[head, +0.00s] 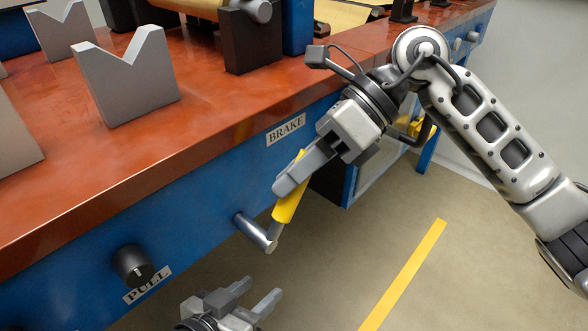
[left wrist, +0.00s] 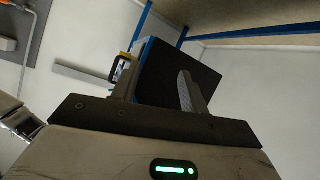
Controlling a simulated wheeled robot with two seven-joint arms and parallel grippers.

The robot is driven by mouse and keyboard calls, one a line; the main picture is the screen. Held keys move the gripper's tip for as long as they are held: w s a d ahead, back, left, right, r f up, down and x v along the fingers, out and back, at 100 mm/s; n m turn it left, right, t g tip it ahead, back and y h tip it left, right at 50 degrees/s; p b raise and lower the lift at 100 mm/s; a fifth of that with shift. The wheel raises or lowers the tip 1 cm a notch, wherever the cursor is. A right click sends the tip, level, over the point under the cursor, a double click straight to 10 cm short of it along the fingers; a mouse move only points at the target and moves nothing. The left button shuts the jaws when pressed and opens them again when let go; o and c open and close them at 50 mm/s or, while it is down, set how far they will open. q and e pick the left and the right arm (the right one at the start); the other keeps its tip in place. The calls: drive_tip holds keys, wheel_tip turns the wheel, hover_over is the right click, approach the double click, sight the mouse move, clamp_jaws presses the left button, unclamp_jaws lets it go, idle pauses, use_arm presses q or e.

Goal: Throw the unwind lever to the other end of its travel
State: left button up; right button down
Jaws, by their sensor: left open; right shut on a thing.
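A lever with a yellow grip (head: 285,210) and a bare metal shaft (head: 256,232) sticks out from the blue front of the machine, just below a plate reading BRAKE (head: 286,130). No plate reading unwind can be seen. My right gripper (head: 290,183) is shut on the yellow grip from the upper right, its fingers covering the grip's upper part. The grip is tilted, its top leaning right. My left gripper (head: 262,290) is open and empty, low in front of the machine and below the lever. Its spread fingers also show in the left wrist view (left wrist: 158,88).
A black knob (head: 133,265) by a PULL plate (head: 148,285) projects from the blue front at left. Grey V-notched blocks (head: 127,80) stand on the red top (head: 190,130). A yellow floor line (head: 403,275) crosses clear floor at right.

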drive_tip(key=c, duration=1.2)
unclamp_jaws()
drive_tip(key=shift+c, duration=0.2)
use_arm(q)
drive_tip(key=shift+f, duration=0.1)
drive_tip(key=f+p, duration=0.1)
drive_tip(key=a+g+p, duration=0.1)
drive_tip(key=shift+s+f+g+y+p, duration=0.1)
drive_tip(key=shift+f+g+y+p, duration=0.2)
drive_tip(key=shift+f+y, duration=0.1)
use_arm(e)
drive_tip(key=v, duration=1.6)
